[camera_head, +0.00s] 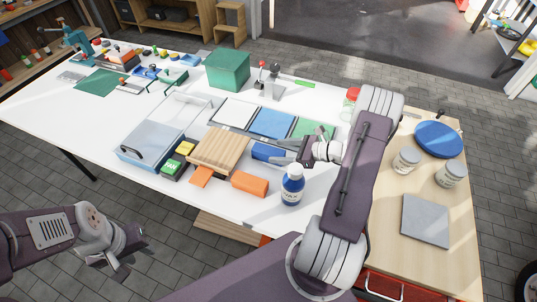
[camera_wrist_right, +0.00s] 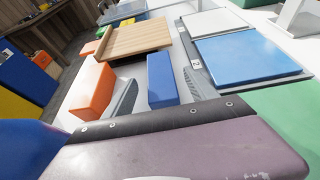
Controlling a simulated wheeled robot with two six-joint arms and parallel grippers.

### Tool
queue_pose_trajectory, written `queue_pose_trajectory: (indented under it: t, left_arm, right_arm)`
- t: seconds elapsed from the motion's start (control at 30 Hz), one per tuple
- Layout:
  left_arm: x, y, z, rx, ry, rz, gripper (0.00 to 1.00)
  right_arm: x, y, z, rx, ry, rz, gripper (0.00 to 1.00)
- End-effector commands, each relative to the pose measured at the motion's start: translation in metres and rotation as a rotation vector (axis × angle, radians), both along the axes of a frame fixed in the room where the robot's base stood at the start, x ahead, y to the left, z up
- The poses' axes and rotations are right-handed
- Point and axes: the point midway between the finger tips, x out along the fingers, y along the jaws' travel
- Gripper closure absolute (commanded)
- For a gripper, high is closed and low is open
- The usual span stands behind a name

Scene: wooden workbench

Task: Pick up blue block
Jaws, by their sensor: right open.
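The blue block (camera_head: 267,152) lies on the white bench top, just right of the wooden board. In the wrist view the blue block (camera_wrist_right: 162,82) appears between the two grey fingers of my right gripper, with a visible gap on each side. My right gripper (camera_head: 283,151) is open and reaches to the block from the right in the head view; its fingers partly hide the block's right end there. Whether the fingertips touch the block cannot be told. My left gripper (camera_head: 127,254) hangs off the bench at the lower left, away from the block; its finger opening is unclear.
An orange block (camera_head: 250,184) and the wooden board (camera_head: 219,150) lie close left of the block. A blue-labelled bottle (camera_head: 292,186) stands in front of my right gripper. White, blue (camera_head: 271,123) and green square panels lie behind it.

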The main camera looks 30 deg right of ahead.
Motion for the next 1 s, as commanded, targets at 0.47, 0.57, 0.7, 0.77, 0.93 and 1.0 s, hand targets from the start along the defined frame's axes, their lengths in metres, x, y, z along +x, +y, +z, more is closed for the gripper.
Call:
queue_pose_trajectory:
  t: [0.47,0.57,0.7,0.77,0.93,1.0]
  left_arm:
    - [0.000,0.000,0.001,0.000,0.000,0.000,0.64]
    - [0.000,0.000,0.001,0.000,0.000,0.000,0.64]
    - [0.000,0.000,0.001,0.000,0.000,0.000,0.64]
    - [0.000,0.000,0.001,0.000,0.000,0.000,0.64]
    - [0.000,0.000,0.001,0.000,0.000,0.000,0.64]
    - [0.000,0.000,0.001,0.000,0.000,0.000,0.64]
  right_arm:
    - [0.036,0.030,-0.022,0.000,0.000,0.000,0.34]
    - [0.035,0.030,-0.022,0.000,0.000,0.000,0.36]
    - [0.035,0.030,-0.022,0.000,0.000,0.000,0.75]
    - [0.035,0.030,-0.022,0.000,0.000,0.000,0.92]
    - [0.035,0.030,-0.021,0.000,0.000,0.000,1.00]
    - [0.035,0.030,-0.021,0.000,0.000,0.000,1.00]
